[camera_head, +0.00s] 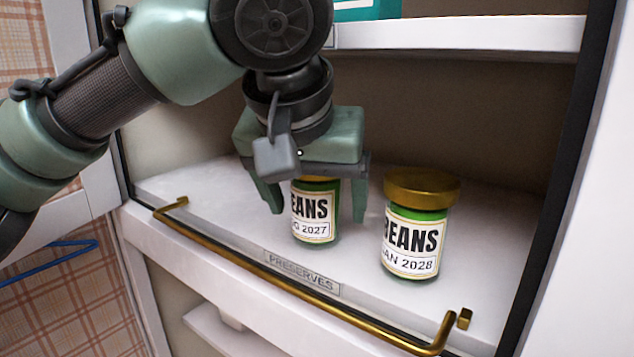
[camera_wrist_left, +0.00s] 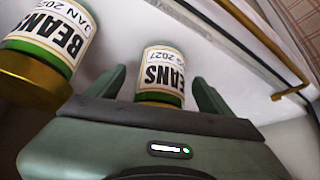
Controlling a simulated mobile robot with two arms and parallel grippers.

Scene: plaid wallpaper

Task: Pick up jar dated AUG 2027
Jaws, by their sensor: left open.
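The jar labelled BEANS with a date ending "G 2027" (camera_head: 314,214) stands upright on the shelf. Its lid is mostly hidden by my left gripper in the head view. My left gripper (camera_head: 315,212) is open and comes down over the jar, with one finger on either side. In the left wrist view, the jar (camera_wrist_left: 162,75) lies between the two fingers, with gaps on both sides. A second BEANS jar, dated "AN 2028" (camera_head: 413,240), with a gold lid, stands to the right; it also shows in the left wrist view (camera_wrist_left: 52,40). My right gripper is out of view.
An upper shelf (camera_head: 480,36) holds a teal item (camera_head: 367,10). The white shelf (camera_head: 480,290) is bare at the right. A blue hanger (camera_head: 50,258) is at the left.

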